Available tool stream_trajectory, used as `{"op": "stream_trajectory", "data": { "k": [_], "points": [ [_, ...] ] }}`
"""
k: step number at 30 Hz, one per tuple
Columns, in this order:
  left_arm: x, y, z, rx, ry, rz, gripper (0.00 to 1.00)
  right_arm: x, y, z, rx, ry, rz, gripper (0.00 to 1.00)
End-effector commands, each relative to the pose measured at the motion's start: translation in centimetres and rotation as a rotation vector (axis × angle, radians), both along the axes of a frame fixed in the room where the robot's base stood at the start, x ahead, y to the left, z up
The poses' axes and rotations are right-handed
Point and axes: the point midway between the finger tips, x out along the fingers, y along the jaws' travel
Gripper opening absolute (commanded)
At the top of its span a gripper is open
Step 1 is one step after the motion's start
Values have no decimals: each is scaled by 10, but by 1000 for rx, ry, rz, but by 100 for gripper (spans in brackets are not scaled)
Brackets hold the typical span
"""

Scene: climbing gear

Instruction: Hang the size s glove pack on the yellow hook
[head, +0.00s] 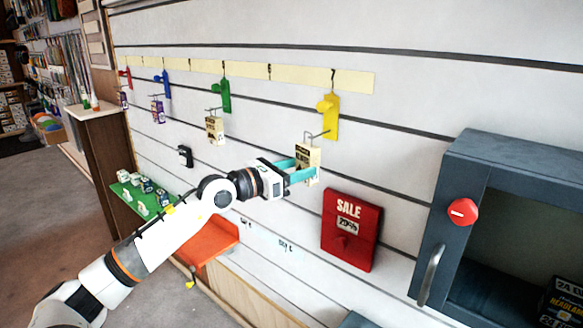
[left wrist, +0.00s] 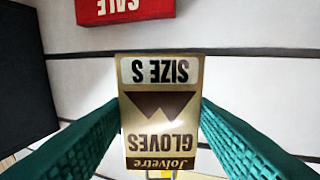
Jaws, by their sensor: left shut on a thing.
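The size s glove pack (head: 308,155) is a tan and black card pack. In the left wrist view the pack (left wrist: 162,108) reads "SIZE S" and "GLOVES", upside down in the picture, between two teal fingers. My left gripper (head: 305,173) is shut on its sides and holds it upright in front of the wall. The yellow hook (head: 329,117) is on the slatted wall, with its wire prong just above the pack's top. I cannot tell whether the prong passes through the pack's hole. My right gripper is not in view.
Green (head: 223,96), blue (head: 164,84) and red hooks hang to the left; another tan pack (head: 214,129) is at the green one. A red SALE box (head: 350,229) is below right. A dark open cabinet (head: 480,150) stands at the right. An orange tray (head: 208,246) is below my arm.

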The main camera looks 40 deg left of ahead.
Motion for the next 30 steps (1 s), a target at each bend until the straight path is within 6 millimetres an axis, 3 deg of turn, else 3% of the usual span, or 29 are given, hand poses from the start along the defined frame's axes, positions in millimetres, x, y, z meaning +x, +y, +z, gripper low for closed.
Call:
{"op": "stream_trajectory", "data": {
  "k": [15, 30],
  "points": [
    [29, -2, -6, -3, -1, 0, 25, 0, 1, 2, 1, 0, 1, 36],
    [36, -3, -11, 0, -1, 0, 25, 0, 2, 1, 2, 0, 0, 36]
  ]
}}
